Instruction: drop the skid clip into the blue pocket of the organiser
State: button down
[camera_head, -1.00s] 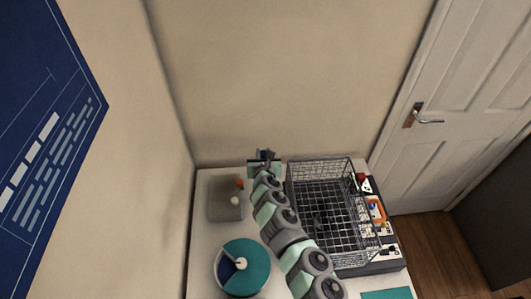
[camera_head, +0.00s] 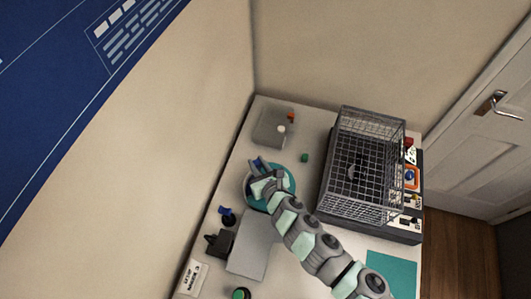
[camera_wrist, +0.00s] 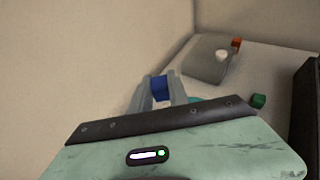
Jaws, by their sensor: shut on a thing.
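My gripper (camera_head: 257,164) is over the far left part of the round teal organiser (camera_head: 289,185). Its two fingers are shut on a small blue block, which I take to be the skid clip (camera_wrist: 159,88). The clip sits between the fingertips in the wrist view, apart from the table as far as I can tell. The gripper and arm cover much of the organiser, and I cannot make out its blue pocket clearly. A sliver of the organiser's teal also shows behind the right finger in the wrist view (camera_wrist: 195,99).
A green cube (camera_head: 304,157) stands between organiser and wire basket (camera_head: 362,165).

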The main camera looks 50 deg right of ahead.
notch_tip(320, 180, down, 6)
jog(key=b, duration=0.4)
jog(key=shift+r, duration=0.1)
jog(key=c, duration=1.2)
grip_release()
jog(key=p+v, duration=0.1)
jog(key=v, duration=0.8)
jog(key=shift+s+r, duration=0.2)
jog(key=shift+s, duration=0.05)
jog(key=shift+s+a+r+p, duration=0.25)
jog(key=shift+s+a+p, duration=0.1)
jog(key=shift+s+a, duration=0.1)
jog(key=shift+d, duration=0.1)
